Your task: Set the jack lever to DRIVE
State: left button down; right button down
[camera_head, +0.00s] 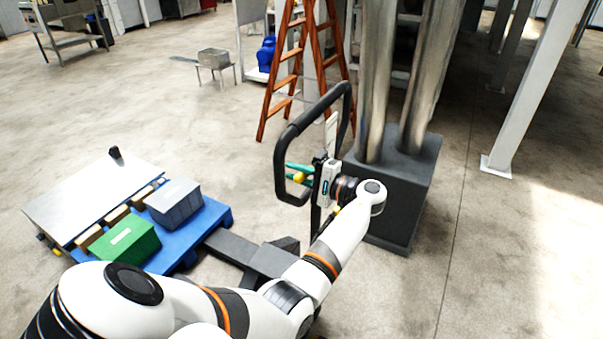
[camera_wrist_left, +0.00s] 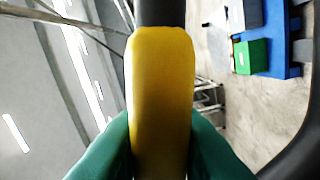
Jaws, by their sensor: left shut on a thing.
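The jack's black loop handle (camera_head: 281,150) stands upright at the middle of the head view. The jack lever has a yellow grip (camera_head: 299,177) inside the loop; in the left wrist view the grip (camera_wrist_left: 160,90) fills the middle, with a black shaft above it. My left gripper (camera_head: 291,174) has green fingers, one on each side of the yellow grip, and is shut on it. Most of the lever's mount is hidden behind my gripper and wrist in the head view. I cannot read which setting the lever is in. My right gripper is not in view.
A blue pallet (camera_head: 212,222) carries a grey box (camera_head: 174,204) and a green box (camera_head: 124,243) at left. A dark block with metal columns (camera_head: 400,190) stands close right of my left wrist. A wooden ladder (camera_head: 285,83) stands behind the handle. Floor at right is clear.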

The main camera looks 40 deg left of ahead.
pick_arm(q)
jog(key=shift+r, duration=0.1)
jog(key=c, duration=1.6)
grip_release()
jog(key=shift+a, duration=0.1)
jog(key=shift+o, duration=0.2)
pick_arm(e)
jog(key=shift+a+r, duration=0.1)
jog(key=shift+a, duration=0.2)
